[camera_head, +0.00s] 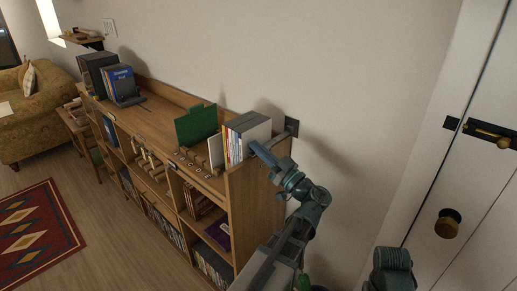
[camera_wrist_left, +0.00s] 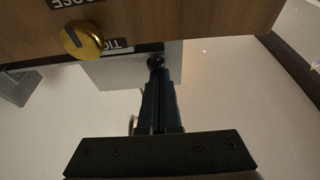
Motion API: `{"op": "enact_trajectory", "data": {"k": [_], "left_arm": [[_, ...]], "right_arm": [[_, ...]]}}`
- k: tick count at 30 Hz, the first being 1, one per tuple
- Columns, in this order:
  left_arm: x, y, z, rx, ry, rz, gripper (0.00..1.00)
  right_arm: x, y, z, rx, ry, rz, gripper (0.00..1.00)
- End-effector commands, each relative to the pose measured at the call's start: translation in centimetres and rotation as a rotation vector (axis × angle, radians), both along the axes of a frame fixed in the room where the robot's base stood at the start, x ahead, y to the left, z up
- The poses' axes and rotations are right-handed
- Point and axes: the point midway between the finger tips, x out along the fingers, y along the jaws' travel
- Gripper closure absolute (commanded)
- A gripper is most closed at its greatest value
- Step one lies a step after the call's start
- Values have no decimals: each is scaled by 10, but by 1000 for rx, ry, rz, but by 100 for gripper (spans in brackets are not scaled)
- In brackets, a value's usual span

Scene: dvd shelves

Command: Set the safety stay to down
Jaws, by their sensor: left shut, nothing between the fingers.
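The bookshelf (camera_head: 255,195) stands along the wall. A small grey metal bracket (camera_head: 292,127) sits at its right end by the wall; it may be the safety stay, but up or down cannot be told. My left gripper (camera_head: 256,147) is shut and empty near the shelf's right end. In the left wrist view, its closed fingers (camera_wrist_left: 157,84) point at a dark round knob (camera_wrist_left: 156,61) before a grey plate (camera_wrist_left: 115,72); contact cannot be told. A brass dial (camera_wrist_left: 81,40) with partly hidden labels is on the wood beside it. My right gripper is out of view.
Books (camera_head: 245,134) and a green board (camera_head: 197,125) stand on the shelf top close to my left gripper. Floor by the rug (camera_head: 38,230) is clear.

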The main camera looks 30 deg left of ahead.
Motion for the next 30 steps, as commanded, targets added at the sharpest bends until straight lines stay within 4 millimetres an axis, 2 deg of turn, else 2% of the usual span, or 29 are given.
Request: {"op": "enact_trajectory", "data": {"k": [10,12,21,25,30], "left_arm": [[-3,-1,46,4,-1,0,100],[-4,-15,30,4,-1,-4,100],[-12,-66,11,5,-2,-4,100],[-15,-82,6,5,0,-2,100],[-17,-92,4,5,-1,0,100]], "right_arm": [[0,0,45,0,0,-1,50],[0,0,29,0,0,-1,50],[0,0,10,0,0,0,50],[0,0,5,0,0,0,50],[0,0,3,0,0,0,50]]}}
